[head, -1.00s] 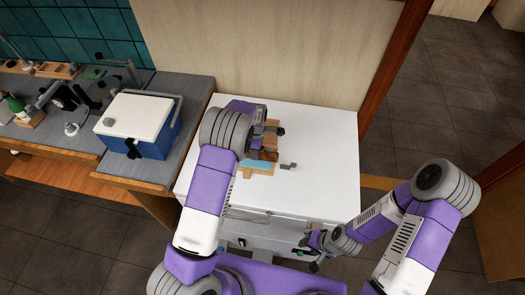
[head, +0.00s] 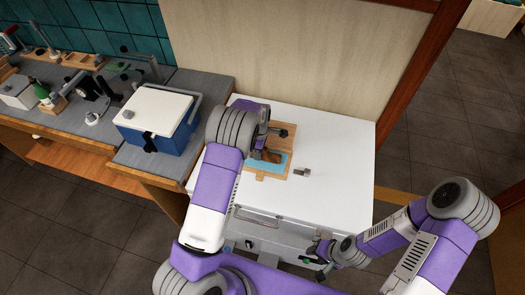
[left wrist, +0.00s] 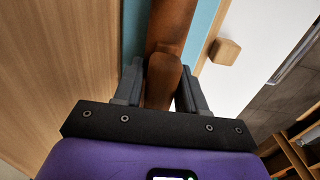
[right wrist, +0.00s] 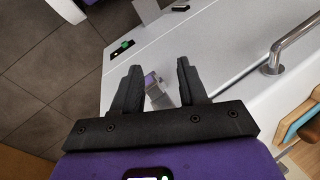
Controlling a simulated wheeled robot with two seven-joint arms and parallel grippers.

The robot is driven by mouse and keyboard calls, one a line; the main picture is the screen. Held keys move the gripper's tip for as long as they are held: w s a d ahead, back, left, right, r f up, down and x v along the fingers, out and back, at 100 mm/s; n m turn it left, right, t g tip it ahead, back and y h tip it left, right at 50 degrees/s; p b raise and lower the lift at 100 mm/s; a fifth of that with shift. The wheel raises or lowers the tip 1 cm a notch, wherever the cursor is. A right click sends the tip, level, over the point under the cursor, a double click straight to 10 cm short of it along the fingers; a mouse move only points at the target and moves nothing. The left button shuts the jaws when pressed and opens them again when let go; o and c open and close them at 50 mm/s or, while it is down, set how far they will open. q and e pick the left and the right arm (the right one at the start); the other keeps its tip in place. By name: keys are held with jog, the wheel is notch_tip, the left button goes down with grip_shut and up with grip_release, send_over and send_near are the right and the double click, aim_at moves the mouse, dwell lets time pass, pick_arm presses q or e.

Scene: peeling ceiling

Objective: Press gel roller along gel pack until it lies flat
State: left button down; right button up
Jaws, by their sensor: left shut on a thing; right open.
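The brown gel roller (head: 268,156) is in my left gripper, over the light-blue gel pack (head: 283,160). The pack lies on a wooden board (head: 288,128) on the white worktop. In the left wrist view my left gripper (left wrist: 158,85) is shut on the roller's brown handle (left wrist: 168,75), with blue gel pack (left wrist: 206,25) showing on both sides of it. I cannot tell how firmly the roller touches the pack or how flat the pack is. My left arm hides the board's left part. My right gripper (right wrist: 155,80) is open and empty, low by the cabinet front (head: 322,250).
A small grey block (head: 302,171) lies on the white worktop (head: 330,150) right of the board. A blue cooler box (head: 160,118) with a white lid stands on the grey bench at left. A bar handle (right wrist: 290,45) sticks out of the cabinet front. The worktop's right side is clear.

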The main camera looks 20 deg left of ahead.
aim_at(269, 154)
pick_arm(q)
jog(key=shift+a, duration=0.15)
jog(key=shift+s+a, duration=0.15)
jog(key=shift+a, duration=1.65)
jog(key=shift+d, duration=0.15)
jog(key=shift+d, duration=1.85)
jog(key=shift+d, duration=0.15)
jog(key=shift+w+d, duration=0.15)
jog(key=shift+d, duration=0.75)
jog(key=shift+w+d, duration=0.1)
jog(key=shift+d, duration=0.75)
